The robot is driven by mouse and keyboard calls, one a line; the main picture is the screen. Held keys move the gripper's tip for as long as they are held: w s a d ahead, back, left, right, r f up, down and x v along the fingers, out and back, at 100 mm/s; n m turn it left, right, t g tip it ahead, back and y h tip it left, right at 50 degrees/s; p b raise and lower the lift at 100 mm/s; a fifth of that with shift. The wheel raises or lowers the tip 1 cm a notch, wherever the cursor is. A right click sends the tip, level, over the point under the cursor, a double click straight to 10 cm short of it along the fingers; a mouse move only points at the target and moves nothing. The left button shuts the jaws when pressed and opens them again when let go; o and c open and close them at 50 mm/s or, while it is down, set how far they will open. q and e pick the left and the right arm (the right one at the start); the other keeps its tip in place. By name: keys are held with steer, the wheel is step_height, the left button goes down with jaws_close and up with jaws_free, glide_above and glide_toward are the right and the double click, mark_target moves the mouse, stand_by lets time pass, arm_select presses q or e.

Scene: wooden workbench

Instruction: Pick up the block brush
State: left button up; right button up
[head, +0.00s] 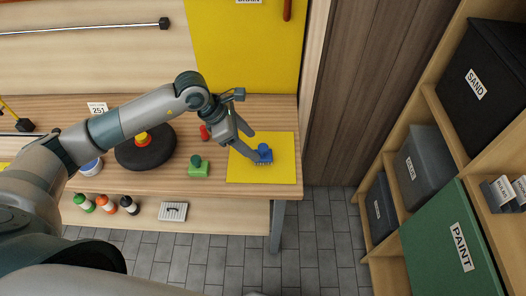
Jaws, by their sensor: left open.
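The block brush (265,156) appears to be the small blue block with a rounded knob on top and pale bristles along its lower edge. It sits on the yellow mat (281,174) near the right end of the workbench. My left gripper (254,146) is open, just left of and above the brush, with its fingers pointing towards it. One finger overlaps the brush's left side in the picture; I cannot tell whether they touch. My right gripper is not in view.
A green block with a knob (199,169), a red item (204,132) and a dark round disc (133,157) stand left of the mat on the workbench (225,187). Several bottles (107,205) are on the lower shelf. Shelves with bins (425,164) stand at the right.

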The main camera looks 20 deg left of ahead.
mark_target(263, 152)
arm_select(q)
steer(key=shift+x, duration=1.15)
steer(key=shift+p, duration=0.35)
steer(key=shift+w+d+f+p, duration=0.25)
steer(key=shift+d+f+p, duration=0.2)
steer(key=shift+p, duration=0.1)
steer(key=p+x, duration=0.1)
steer(key=x, duration=0.2)
steer(key=shift+w+d+f+p, duration=0.1)
steer(key=shift+w+f+p, duration=0.05)
steer(key=shift+f+p, duration=0.2)
steer(key=c, duration=1.2)
